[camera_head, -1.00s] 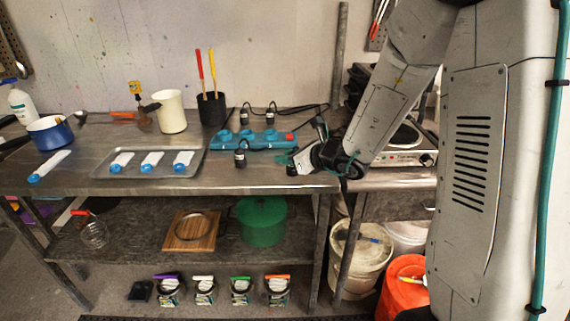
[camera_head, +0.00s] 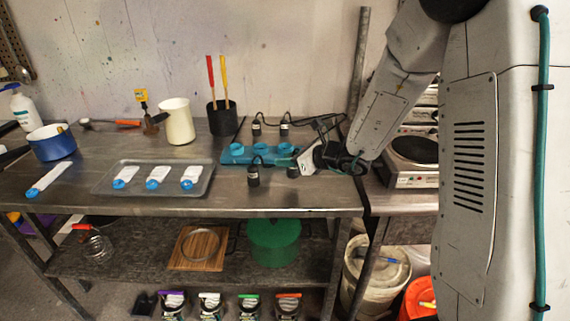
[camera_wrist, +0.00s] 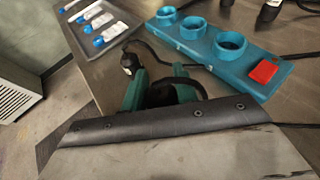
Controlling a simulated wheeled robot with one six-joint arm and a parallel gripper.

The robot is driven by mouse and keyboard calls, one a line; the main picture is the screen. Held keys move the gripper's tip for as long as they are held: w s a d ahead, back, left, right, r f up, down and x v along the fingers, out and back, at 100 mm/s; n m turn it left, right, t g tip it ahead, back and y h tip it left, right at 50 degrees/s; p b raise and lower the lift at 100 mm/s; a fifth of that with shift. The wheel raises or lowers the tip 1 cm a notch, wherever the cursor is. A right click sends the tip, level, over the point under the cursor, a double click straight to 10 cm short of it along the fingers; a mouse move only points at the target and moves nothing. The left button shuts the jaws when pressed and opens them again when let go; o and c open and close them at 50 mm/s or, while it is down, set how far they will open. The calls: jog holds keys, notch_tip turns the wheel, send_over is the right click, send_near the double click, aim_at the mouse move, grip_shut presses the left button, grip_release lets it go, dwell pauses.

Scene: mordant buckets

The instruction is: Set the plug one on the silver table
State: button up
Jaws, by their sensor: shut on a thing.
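The silver table (camera_head: 95,190) is a long metal-topped bench. A black plug (camera_head: 292,172) is at the tip of my gripper (camera_head: 306,162), at the right end of the teal power strip (camera_head: 240,157). In the wrist view, my gripper's teal fingers (camera_wrist: 160,92) are shut on this dark plug, mostly hidden between them. I cannot tell whether it touches the tabletop. Another black plug (camera_head: 253,178) stands on the table in front of the strip and also shows in the wrist view (camera_wrist: 130,62). Two more plugs (camera_head: 256,128) (camera_head: 284,128) stand behind the strip.
A metal tray (camera_head: 105,181) with several white, blue-ended items lies left of the plugs. A black holder (camera_head: 222,120), a cream pitcher (camera_head: 178,122) and a blue pot (camera_head: 52,143) stand further back. A hot plate (camera_head: 412,160) is at the right. Black cables run around the strip.

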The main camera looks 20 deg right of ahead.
jog(key=shift+w+a, duration=0.15)
jog(key=shift+w, duration=0.25)
jog(key=shift+w+f, duration=0.15)
jog(key=shift+f, duration=0.75)
jog(key=shift+w+f, duration=0.1)
jog(key=shift+f, duration=0.8)
jog(key=shift+f, duration=0.1)
jog(key=o, duration=1)
